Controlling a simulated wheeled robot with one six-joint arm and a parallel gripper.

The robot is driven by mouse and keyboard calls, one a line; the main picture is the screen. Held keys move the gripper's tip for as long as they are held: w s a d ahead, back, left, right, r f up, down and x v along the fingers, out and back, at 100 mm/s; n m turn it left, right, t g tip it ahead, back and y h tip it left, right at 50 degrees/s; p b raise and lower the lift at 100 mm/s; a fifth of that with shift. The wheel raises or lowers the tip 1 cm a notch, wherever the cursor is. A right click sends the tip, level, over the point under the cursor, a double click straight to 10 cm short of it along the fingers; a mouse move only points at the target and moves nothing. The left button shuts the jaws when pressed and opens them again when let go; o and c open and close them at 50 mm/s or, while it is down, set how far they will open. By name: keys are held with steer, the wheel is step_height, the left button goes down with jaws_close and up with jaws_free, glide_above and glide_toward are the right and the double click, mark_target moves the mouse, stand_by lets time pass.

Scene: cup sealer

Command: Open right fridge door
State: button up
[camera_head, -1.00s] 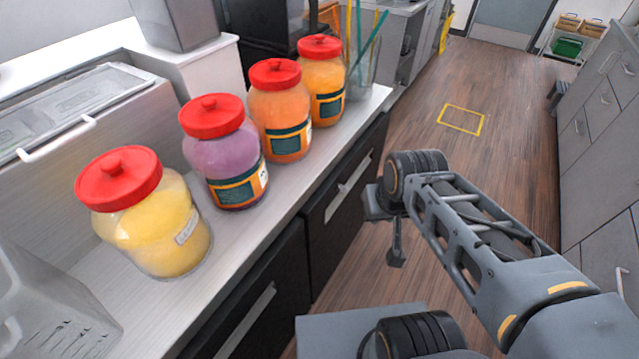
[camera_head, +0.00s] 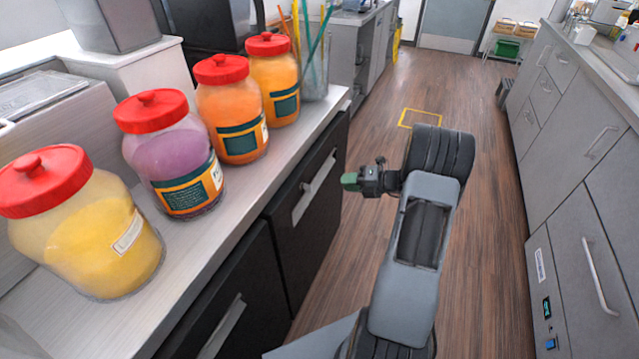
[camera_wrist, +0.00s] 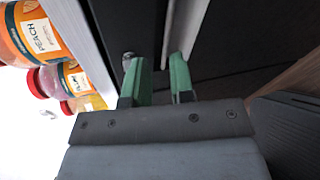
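The right fridge door (camera_head: 312,210) is a black front under the counter with a silver handle (camera_head: 314,187). It looks shut. The left fridge door (camera_head: 235,300), beside it, also looks shut. My gripper (camera_head: 350,181) is in front of the right door, just right of the handle in the head view, with a gap between them in the picture. In the wrist view, my gripper's green fingertips (camera_wrist: 158,72) are apart and empty. A pale strip, seemingly the handle (camera_wrist: 168,30), runs up to the space between the fingertips. Whether they touch it is unclear.
Red-lidded jars (camera_head: 165,155) stand along the counter (camera_head: 200,240) above the doors. A glass with straws (camera_head: 317,70) stands at its far end. Grey cabinets (camera_head: 570,140) line the right side. The wooden floor (camera_head: 480,230) between is clear.

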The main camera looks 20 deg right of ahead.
steer(key=d+f+m+t, duration=0.2)
steer(key=d+m, duration=0.1)
steer(key=m, duration=0.1)
glide_above(320, 179)
steer(key=s+a, duration=0.2)
steer(key=s, duration=0.3)
step_height(320, 179, down, 3)
steer(key=shift+w+a+f, duration=0.1)
steer(key=shift+a+f, duration=0.05)
jaws_close()
